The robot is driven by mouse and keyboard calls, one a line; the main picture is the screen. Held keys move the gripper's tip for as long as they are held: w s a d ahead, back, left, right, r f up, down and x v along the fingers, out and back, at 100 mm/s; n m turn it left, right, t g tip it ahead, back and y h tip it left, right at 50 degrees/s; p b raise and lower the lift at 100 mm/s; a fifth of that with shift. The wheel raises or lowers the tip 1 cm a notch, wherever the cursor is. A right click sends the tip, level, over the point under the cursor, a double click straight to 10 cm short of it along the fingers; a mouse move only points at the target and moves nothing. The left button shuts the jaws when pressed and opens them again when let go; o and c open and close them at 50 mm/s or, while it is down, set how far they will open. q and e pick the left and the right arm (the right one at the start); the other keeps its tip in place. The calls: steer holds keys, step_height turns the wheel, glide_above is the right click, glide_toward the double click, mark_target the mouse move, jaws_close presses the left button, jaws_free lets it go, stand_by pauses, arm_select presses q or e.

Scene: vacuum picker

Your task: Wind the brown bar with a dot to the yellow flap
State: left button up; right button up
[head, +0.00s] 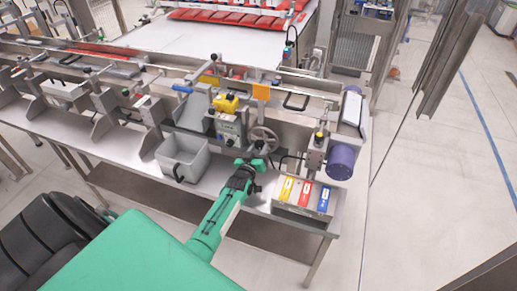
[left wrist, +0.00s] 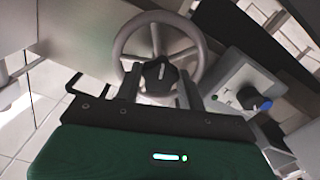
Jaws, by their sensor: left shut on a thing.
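A grey spoked handwheel (head: 264,137) sits on the front of the machine in the head view. It also fills the upper middle of the left wrist view (left wrist: 201,50). My left gripper (head: 252,163) reaches it from below. In the left wrist view its two fingers (left wrist: 160,76) stand either side of the wheel's dark hub, shut on the wheel. I cannot make out a brown bar with a dot. My right gripper is not in view.
A yellow block (head: 226,104) sits left of the flap. A grey bin (head: 182,157) stands left of my arm. A box with yellow, red and blue labels (head: 304,196) and a purple cylinder (head: 341,161) are at the right. The floor at far right is clear.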

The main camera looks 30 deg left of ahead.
arm_select(q)
steer(key=shift+s+f+m, duration=0.1)
steer(key=shift+f+m, duration=0.05)
steer(key=shift+m, duration=0.65)
steer(key=shift+f+m, duration=0.1)
steer(key=shift+m, duration=0.7)
steer(key=o, duration=0.8)
steer(key=shift+o, duration=0.8)
steer(key=shift+r, duration=0.15)
steer(key=b+v, duration=0.1)
steer(key=v, duration=1.2)
steer(key=shift+s+d+b, duration=0.15)
steer(key=shift+s+b, duration=0.2)
steer(key=shift+d, duration=0.1)
